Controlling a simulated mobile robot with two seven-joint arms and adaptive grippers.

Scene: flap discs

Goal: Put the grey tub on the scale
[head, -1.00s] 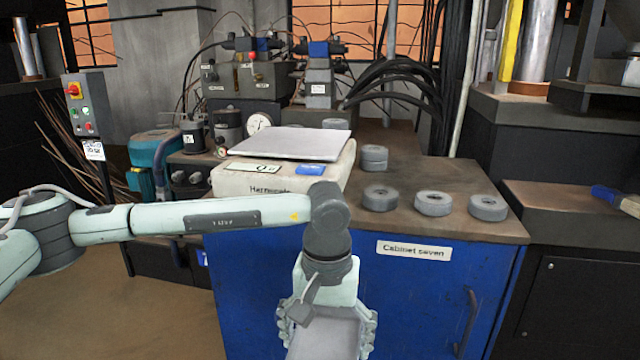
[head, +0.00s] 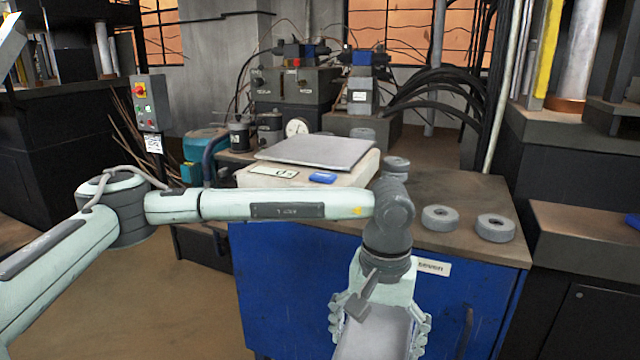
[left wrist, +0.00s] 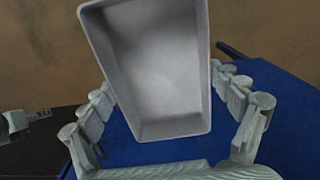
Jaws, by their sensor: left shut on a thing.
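The grey tub (head: 377,335) is in my left gripper (head: 380,318) at the bottom of the head view, in front of the blue cabinet. In the left wrist view the tub (left wrist: 155,70) shows its empty inside, between the two fingers of my left gripper (left wrist: 165,125), which is shut on it. The scale (head: 316,152) stands on the cabinet top, with a flat grey pan, a small display and a blue button. Its pan is bare. The tub is apart from the scale, lower and nearer to me. My arm hides part of the scale's front. My right gripper is not in view.
Flap discs (head: 440,218) lie on the cabinet top (head: 470,188) right of the scale, and some stand behind it. The blue cabinet front (head: 290,290) is close behind the tub.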

